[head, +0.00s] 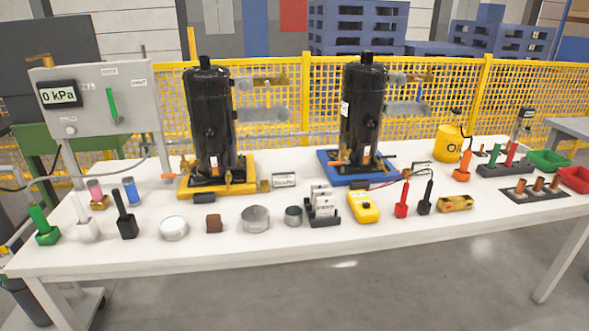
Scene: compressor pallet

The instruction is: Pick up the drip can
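An open-topped, round silver metal can (255,219) stands upright near the front edge of the white table, left of centre; it looks like the drip can, but I see no label on it. A shallow round silver dish (174,228) sits to its left, past a small brown block (213,224). A smaller dark grey round can (293,215) stands just to its right, apart from it. A yellow can with dark lettering (447,143) stands farther back on the right. Neither of my grippers is in view.
Two black compressors stand behind, on a yellow base (217,188) and a blue base (340,172). A card rack (322,207) and yellow meter (363,207) sit right of the cans. Tools in holders stand at left. The white table (225,257) is bare along its front edge.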

